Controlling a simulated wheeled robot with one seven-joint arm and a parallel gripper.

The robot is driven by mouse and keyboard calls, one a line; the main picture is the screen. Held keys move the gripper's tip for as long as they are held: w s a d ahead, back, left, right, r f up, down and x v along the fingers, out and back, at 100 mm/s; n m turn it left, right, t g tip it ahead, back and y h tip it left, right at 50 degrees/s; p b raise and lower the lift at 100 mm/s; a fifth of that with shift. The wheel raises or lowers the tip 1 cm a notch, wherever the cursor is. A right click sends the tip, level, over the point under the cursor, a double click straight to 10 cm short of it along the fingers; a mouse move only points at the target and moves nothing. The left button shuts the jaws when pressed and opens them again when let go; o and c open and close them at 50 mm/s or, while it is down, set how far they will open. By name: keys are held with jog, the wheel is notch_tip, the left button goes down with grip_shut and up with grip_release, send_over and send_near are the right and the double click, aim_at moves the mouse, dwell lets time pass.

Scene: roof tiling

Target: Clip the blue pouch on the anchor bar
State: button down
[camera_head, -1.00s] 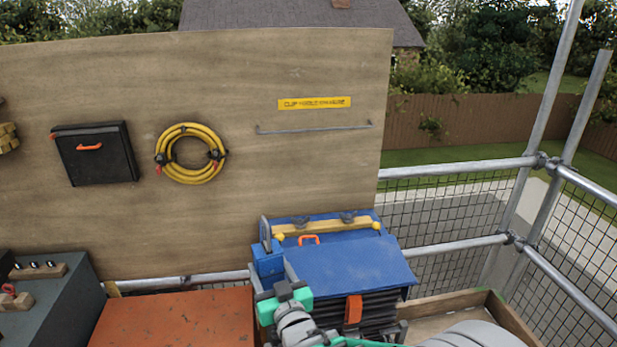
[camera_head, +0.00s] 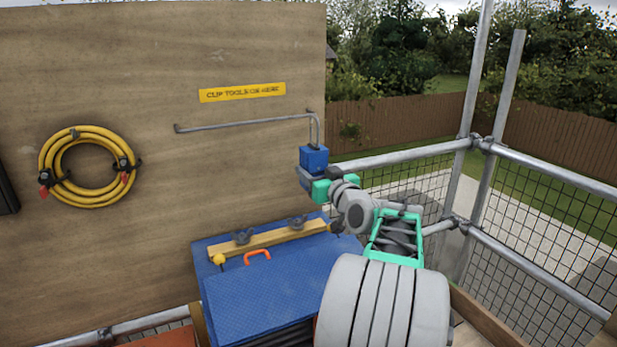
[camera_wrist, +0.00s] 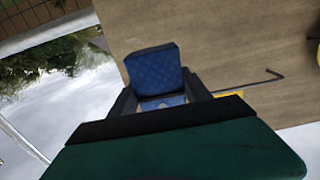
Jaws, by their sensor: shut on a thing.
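The blue pouch (camera_head: 314,158) is upright with its grey clip loop sticking up from the top. My gripper (camera_head: 310,178) is shut on the pouch from below and to the right. In the wrist view the pouch (camera_wrist: 153,70) sits between the fingers of my gripper (camera_wrist: 160,101). The anchor bar (camera_head: 240,122) is a thin grey rod on the plywood board, below a yellow sign. The clip loop overlaps the bar's right end in the head view; I cannot tell whether it is around the bar or in front. The bar (camera_wrist: 250,83) also shows in the wrist view.
A coiled yellow hose (camera_head: 88,166) hangs on the plywood board (camera_head: 150,230) at left. A blue-lidded box (camera_head: 275,282) with an orange handle stands below the bar. Scaffold rails (camera_head: 405,155) and mesh are at right. Space around the bar's right end is open.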

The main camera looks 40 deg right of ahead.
jog(key=shift+s+d+r, duration=0.2)
jog(key=shift+s+d, duration=0.2)
jog(key=shift+d, duration=0.4)
jog(key=shift+d+r, duration=0.15)
jog(key=shift+r, duration=0.05)
jog(key=shift+w+r+p, duration=0.1)
jog(key=shift+w+p, duration=0.2)
jog(key=shift+p, duration=0.15)
jog(key=p+x, duration=0.5)
jog(key=x, duration=0.2)
jog(key=shift+w, duration=0.35)
jog(key=shift+s+b, duration=0.3)
jog(key=shift+b, duration=0.4)
jog(key=shift+w, duration=0.1)
jog(key=shift+w+d, duration=0.2)
jog(key=shift+w, duration=0.45)
